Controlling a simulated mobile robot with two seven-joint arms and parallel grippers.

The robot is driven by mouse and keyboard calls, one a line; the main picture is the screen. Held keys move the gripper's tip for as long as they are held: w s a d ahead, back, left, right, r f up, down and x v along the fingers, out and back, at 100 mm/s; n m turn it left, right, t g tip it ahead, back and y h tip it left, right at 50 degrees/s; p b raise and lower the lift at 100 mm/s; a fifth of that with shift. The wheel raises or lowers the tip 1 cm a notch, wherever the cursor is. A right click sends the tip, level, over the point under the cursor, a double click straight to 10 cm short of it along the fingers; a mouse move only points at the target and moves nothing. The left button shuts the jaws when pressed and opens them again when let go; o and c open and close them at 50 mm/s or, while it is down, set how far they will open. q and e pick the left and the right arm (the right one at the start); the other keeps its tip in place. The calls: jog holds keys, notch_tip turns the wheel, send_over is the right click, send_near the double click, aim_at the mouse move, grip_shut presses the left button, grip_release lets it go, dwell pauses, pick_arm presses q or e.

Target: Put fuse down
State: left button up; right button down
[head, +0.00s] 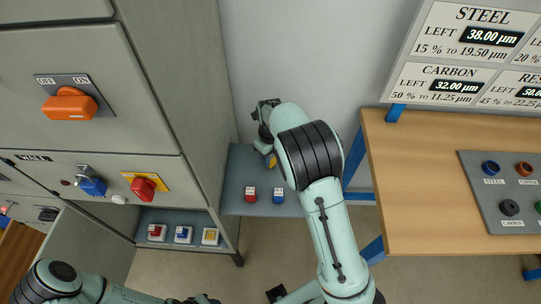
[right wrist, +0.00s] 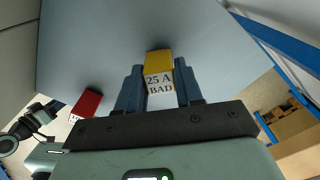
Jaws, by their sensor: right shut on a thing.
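My right gripper (right wrist: 158,82) is shut on a yellow fuse (right wrist: 158,60) whose white label reads "25 A BAD". The fuse sits between both fingers, over the blue-grey shelf (right wrist: 110,35); I cannot tell whether it touches it. In the head view my right arm reaches over this shelf (head: 235,170) and mostly hides the right gripper (head: 268,153); a bit of yellow shows there. A red fuse (head: 250,194) and a blue fuse (head: 278,195) stand on the shelf nearer the front. My left arm lies at the bottom left, its gripper (head: 202,299) barely showing at the lower edge.
A grey cabinet with an orange OFF/ON switch (head: 70,103) and a red switch (head: 143,188) stands at left. Its lower shelf holds red, blue and yellow fuses (head: 210,236). A wooden table (head: 420,180) with a bushing panel (head: 500,185) is at right. The shelf's front left is bare.

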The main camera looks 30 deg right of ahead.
jog(key=shift+f, duration=0.35)
jog(key=c, duration=0.7)
grip_release()
jog(key=shift+c, duration=0.2)
jog(key=shift+r, duration=0.1)
pick_arm(q)
jog(key=shift+w+r+p, duration=0.85)
jog(key=shift+w+r, duration=0.15)
jog(key=shift+r, duration=0.2)
pick_arm(e)
notch_tip(320, 180, up, 13)
jog(key=shift+f, duration=0.2)
pick_arm(q)
jog(key=shift+s, duration=0.15)
